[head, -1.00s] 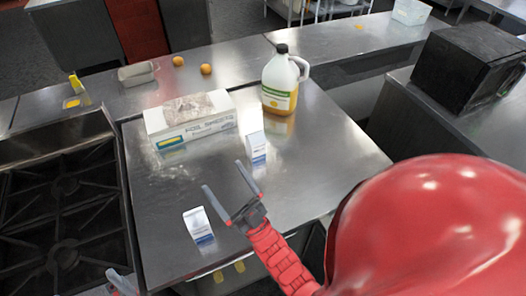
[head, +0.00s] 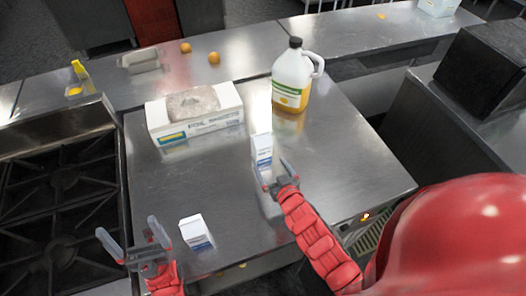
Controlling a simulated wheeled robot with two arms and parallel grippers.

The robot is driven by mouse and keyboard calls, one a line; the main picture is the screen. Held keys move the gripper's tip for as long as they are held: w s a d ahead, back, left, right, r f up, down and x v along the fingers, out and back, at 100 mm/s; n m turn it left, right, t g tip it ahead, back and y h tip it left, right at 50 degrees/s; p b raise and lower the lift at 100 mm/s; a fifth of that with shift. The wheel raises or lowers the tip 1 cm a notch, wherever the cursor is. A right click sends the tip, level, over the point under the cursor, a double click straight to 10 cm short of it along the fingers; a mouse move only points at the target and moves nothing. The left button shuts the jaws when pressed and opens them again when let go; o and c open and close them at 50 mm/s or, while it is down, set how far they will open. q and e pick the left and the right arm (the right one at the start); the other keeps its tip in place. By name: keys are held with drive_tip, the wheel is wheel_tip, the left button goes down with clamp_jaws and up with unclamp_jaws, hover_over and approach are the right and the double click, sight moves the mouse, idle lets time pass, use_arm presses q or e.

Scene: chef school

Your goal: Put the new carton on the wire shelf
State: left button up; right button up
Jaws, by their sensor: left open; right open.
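Two small white cartons with blue print stand upright on the steel table. The farther carton (head: 262,147) is near the middle; the nearer carton (head: 193,231) is by the front edge. I cannot tell which is the new one. My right gripper (head: 272,168) is open, its fingers at the near side of the farther carton; whether they touch it is unclear. My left gripper (head: 130,230) is open and empty, to the left of the nearer carton. No wire shelf shows clearly; only parts of metal legs show at the top edge.
A foil sheets box (head: 195,113) and a jug of yellow liquid (head: 291,78) stand behind the cartons. A stove (head: 65,190) is on the left. A black box-shaped appliance (head: 484,68) is on the right counter. Two oranges (head: 214,58) lie on the back counter.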

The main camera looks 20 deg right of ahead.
sight(263, 154)
drive_tip(key=b+x, duration=0.1)
drive_tip(key=x, duration=0.4)
drive_tip(key=shift+w+d+f, duration=0.1)
drive_tip(key=shift+w+f, duration=0.05)
drive_tip(key=shift+w, duration=0.45)
drive_tip(key=b+x, duration=0.1)
drive_tip(key=x, duration=0.4)
drive_tip(key=shift+d+f, duration=0.2)
drive_tip(key=shift+c, duration=0.2)
clamp_jaws()
